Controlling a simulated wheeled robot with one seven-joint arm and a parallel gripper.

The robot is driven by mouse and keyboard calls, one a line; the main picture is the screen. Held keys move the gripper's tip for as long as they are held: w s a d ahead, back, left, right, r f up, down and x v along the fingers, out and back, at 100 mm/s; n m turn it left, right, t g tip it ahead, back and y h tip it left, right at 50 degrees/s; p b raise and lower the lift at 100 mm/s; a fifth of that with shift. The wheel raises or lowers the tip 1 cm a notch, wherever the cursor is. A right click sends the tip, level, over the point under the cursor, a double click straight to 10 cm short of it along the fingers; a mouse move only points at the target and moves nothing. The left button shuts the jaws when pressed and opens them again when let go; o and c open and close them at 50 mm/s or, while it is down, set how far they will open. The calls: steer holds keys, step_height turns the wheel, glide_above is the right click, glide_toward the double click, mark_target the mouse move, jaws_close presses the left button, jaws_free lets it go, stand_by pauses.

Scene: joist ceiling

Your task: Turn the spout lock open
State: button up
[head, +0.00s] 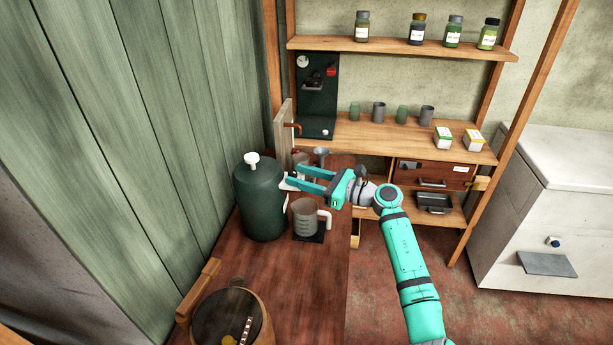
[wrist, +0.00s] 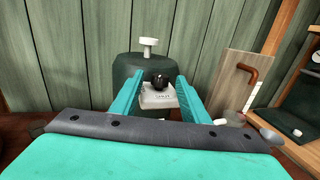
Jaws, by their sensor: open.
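The dark green dispenser (head: 259,203) with a white top knob stands on the red-brown bench. In the wrist view the dispenser (wrist: 126,72) is straight ahead. A round black knob (wrist: 160,81), apparently the spout lock, is on its front above a white labelled plate (wrist: 158,98). My gripper (head: 287,177) is open and reaches the dispenser's right side in the head view. Its two teal fingers lie left and right of the black knob in the wrist view, with visible space on both sides. Contact with the knob cannot be told. The head view does not show the knob clearly.
A clear measuring jug (head: 305,219) stands on a black pad below my gripper. A funnel (head: 321,156) and a board with a copper-coloured handle (wrist: 247,72) are behind and right. A wooden barrel (head: 233,322) is at the near end. The bench between barrel and jug is clear.

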jaws_close()
steer(key=shift+a+t, duration=0.1)
steer(key=shift+t, duration=0.2)
steer(key=shift+s+a+m+t+h, duration=0.1)
steer(key=shift+s+m+t+h, duration=0.15)
steer(key=shift+m+t+h, duration=0.5)
steer(key=shift+s+m+t+h, duration=0.2)
steer(key=shift+m+t+h, duration=0.35)
steer(key=shift+m+t, duration=0.25)
steer(key=shift+s+a+m+t+h, duration=0.1)
steer(key=shift+a+m+t+h, duration=0.1)
steer(key=shift+m+t+h, duration=0.65)
steer(key=shift+s+a+m+t+h, duration=0.15)
steer(key=shift+m+t+h, duration=0.5)
steer(key=shift+h, duration=0.45)
steer(key=shift+s+a+m+t+h, duration=0.1)
steer(key=shift+a+m+t+h, duration=0.1)
steer(key=shift+m+t+h, duration=0.65)
steer(key=shift+m+h, duration=0.6)
steer(key=shift+h, duration=0.6)
jaws_free()
steer(key=shift+a, duration=0.1)
